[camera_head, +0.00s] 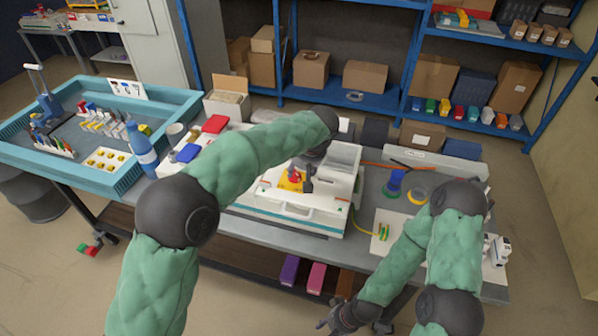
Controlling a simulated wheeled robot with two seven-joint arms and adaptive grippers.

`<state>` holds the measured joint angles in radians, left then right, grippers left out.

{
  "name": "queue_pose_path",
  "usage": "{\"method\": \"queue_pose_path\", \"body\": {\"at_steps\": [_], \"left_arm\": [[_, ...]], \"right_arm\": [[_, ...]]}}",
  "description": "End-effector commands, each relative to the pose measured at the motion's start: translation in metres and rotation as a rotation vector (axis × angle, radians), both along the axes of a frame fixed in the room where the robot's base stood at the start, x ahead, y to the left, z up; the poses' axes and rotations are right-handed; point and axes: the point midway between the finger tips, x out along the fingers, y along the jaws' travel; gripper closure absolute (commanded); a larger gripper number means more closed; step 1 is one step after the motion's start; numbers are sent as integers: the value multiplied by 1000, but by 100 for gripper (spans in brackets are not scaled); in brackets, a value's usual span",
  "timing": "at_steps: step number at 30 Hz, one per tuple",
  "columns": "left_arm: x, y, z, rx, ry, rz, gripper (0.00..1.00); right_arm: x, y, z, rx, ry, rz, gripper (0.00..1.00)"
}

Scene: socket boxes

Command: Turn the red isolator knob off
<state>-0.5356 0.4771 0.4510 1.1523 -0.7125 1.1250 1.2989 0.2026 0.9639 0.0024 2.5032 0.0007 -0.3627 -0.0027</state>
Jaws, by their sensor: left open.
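The red isolator knob (295,177) sits on a yellow plate (286,186) on the white socket box (290,210) in the middle of the workbench. My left arm reaches over the box from the left. My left gripper (308,186) points down, open, right beside the red knob and partly in front of it. I cannot tell whether its fingers touch the knob, and the knob's exact angle is too small to read. My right gripper (338,319) hangs low in front of the bench, away from the box; its fingers are too small and dark to judge.
A clear-walled bin (342,160) stands close behind the box. A blue tray (62,172) with tools and a blue bottle (141,150) is at left. Shelves with cartons (311,70) stand behind.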

Motion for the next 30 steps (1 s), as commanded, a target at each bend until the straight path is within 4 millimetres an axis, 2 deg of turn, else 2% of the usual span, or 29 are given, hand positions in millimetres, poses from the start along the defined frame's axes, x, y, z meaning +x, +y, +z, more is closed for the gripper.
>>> {"method": "queue_pose_path", "body": {"at_steps": [6,15,20,30], "left_arm": [[-15,-9,43,-2,-5,-3,55],[-30,-16,81,-2,-1,-1,55],[-32,-18,87,0,1,-1,55],[-32,-18,88,0,1,-1,55]], "right_arm": [[0,0,0,0,0,0,60],[0,0,0,0,0,0,60],[0,0,0,0,0,0,60],[0,0,0,0,0,0,60]]}}
